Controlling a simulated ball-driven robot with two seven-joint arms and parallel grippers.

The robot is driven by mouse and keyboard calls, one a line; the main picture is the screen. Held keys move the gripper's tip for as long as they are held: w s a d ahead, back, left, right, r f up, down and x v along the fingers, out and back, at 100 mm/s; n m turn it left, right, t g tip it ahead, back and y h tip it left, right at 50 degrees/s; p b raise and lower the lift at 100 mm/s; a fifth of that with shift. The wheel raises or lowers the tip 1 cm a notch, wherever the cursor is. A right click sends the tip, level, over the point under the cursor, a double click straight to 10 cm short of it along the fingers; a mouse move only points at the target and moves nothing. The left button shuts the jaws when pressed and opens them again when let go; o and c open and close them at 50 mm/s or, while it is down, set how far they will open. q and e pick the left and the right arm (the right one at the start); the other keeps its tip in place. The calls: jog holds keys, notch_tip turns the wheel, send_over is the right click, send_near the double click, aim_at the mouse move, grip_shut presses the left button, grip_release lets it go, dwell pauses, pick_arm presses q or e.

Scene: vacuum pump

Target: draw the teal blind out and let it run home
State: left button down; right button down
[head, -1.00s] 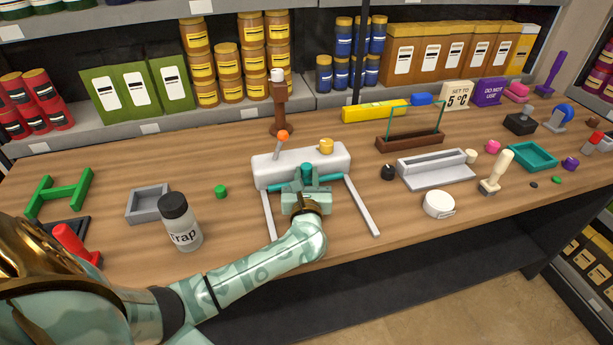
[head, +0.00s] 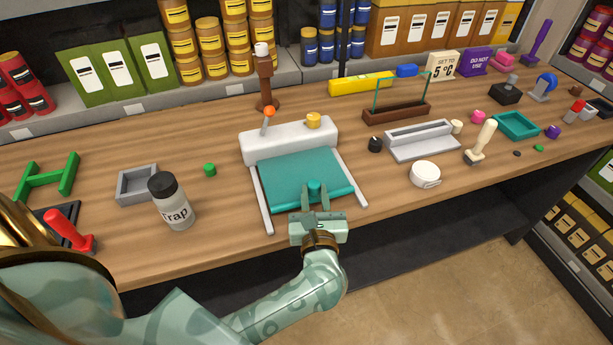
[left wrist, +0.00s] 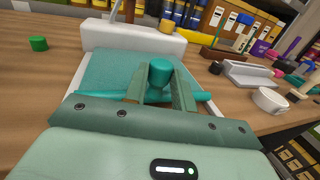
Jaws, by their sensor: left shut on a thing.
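The teal blind (head: 295,175) is drawn out as a flat sheet from the white housing (head: 290,141), between two pale side rails (head: 350,180). Its front bar carries a round teal knob (head: 315,187). In the left wrist view the knob (left wrist: 159,75) stands between the two fingers, with the blind (left wrist: 120,70) stretching back to the housing (left wrist: 130,37). An orange-tipped lever (head: 268,118) and a yellow knob (head: 313,120) are on the housing. My right gripper is not in view.
A white bottle marked Trap (head: 173,203) and a grey tray (head: 137,184) stand to the left. A black knob (head: 375,144), a white round object (head: 425,174) and a grey trough (head: 420,140) are to the right. The floor is open in front of the table.

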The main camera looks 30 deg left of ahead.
pick_arm(q)
jog(key=shift+v, duration=0.85)
jog(key=shift+w+d, duration=0.1)
jog(key=shift+d, duration=0.05)
